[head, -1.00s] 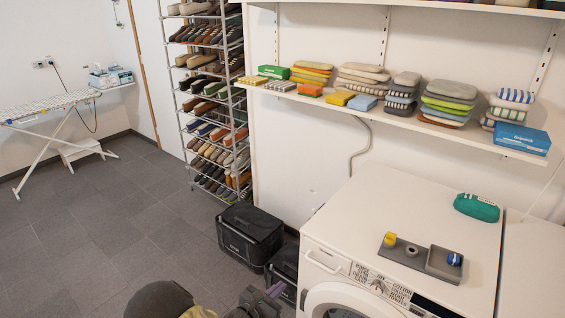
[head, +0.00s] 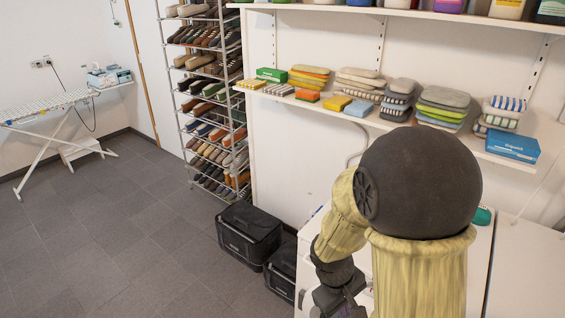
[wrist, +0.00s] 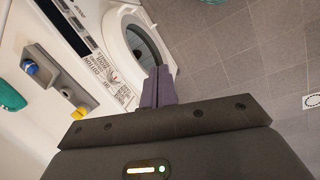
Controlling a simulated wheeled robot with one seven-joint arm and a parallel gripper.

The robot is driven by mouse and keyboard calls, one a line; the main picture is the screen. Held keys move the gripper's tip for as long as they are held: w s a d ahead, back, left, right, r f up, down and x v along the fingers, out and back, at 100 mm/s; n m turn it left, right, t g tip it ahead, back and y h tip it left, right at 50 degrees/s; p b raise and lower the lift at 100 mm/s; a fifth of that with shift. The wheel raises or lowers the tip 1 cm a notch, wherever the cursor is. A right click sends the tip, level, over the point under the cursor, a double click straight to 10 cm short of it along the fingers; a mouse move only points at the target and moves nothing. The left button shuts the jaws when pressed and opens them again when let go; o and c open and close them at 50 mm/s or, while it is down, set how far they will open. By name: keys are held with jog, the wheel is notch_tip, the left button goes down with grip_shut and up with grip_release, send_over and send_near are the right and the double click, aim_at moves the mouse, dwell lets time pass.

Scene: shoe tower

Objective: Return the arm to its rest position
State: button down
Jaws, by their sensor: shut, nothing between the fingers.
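My gripper (wrist: 158,87) shows in the wrist view with its two purple fingers together, shut and empty. It hangs in front of the washing machine (wrist: 110,40), beside the round door, with the floor beyond. In the head view my arm is raised and bent in front of the washing machine (head: 310,232), low on the right. The arm hides most of the machine's top and the grey tray there; the tray (wrist: 52,84) shows in the wrist view with a yellow and a blue item.
A shelf (head: 465,143) with folded cloths and boxes runs behind the arm. A shoe rack (head: 187,118) stands left of it. Black boxes (head: 248,235) stand on the floor beside the washing machine. A green item (wrist: 9,96) lies on the machine.

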notch_tip(320, 180, up, 8)
jog(key=s+d+m+t+y+p, duration=0.1)
jog(key=s+m+t+y, duration=0.1)
jog(key=m, duration=0.4)
jog(key=shift+d+m+t+y, duration=0.2)
jog(key=shift+m+t+y, duration=0.1)
jog(key=shift+t+y, duration=0.1)
